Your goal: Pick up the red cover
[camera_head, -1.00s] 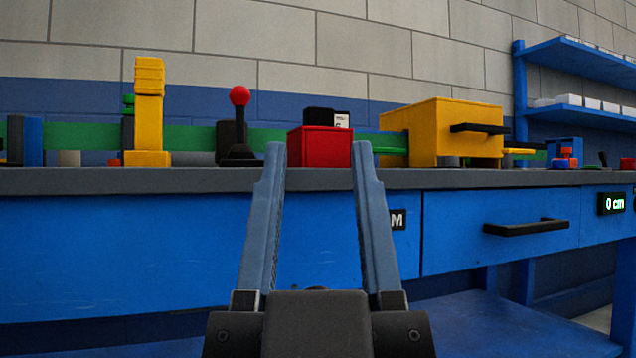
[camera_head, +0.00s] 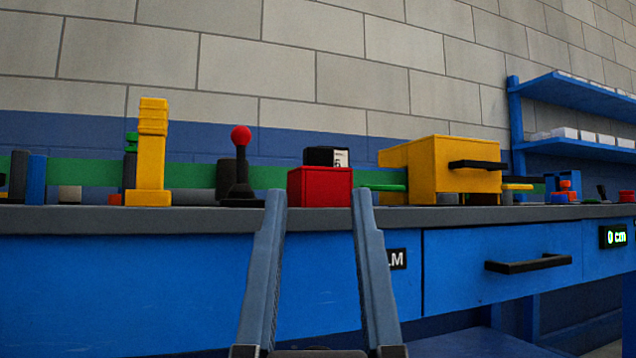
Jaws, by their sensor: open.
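A red box-shaped cover (camera_head: 320,187) sits on the grey bench top, near the middle of the view. A black object with a white label (camera_head: 326,157) shows above its top edge; I cannot tell whether it rests on the cover or stands behind it. My gripper (camera_head: 319,198) is open and empty. Its two fingers point forward, with the tips in front of the cover's lower edge in the picture and apart from each other on either side of it. I cannot tell how far the tips are from the cover.
A black lever with a red ball (camera_head: 240,165) and a yellow block stack (camera_head: 150,155) stand to the left. A yellow box with a black handle (camera_head: 450,170) is to the right. The blue bench front has a drawer with a black handle (camera_head: 528,263). Blue shelves (camera_head: 575,92) hang at right.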

